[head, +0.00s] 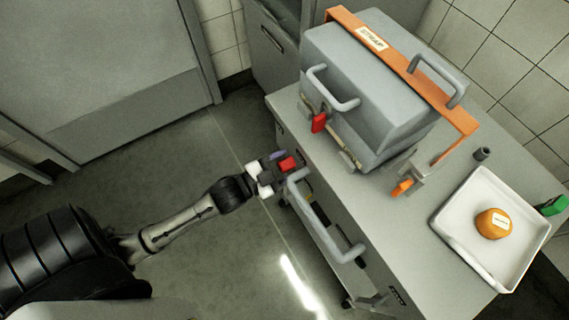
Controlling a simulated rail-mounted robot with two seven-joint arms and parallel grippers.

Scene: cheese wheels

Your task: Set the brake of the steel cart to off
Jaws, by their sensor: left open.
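The steel cart (375,220) is a grey cart with a flat top, a long bar handle (325,225) on its left side and casters below. My left gripper (273,172) is open at the cart's left side, near the upper end of the bar handle. A small red block (287,164) shows right at its fingertips. I cannot tell whether the fingers touch it, or whether it is the brake lever. No brake marking is readable. My right gripper is not in view.
On the cart stand a grey lidded box (365,85) with an orange strap (400,62) and a red latch (319,122), an orange lever (402,187), and a white tray (465,245) holding an orange cheese wheel (493,223). A green piece (553,206) is far right. The floor left is clear.

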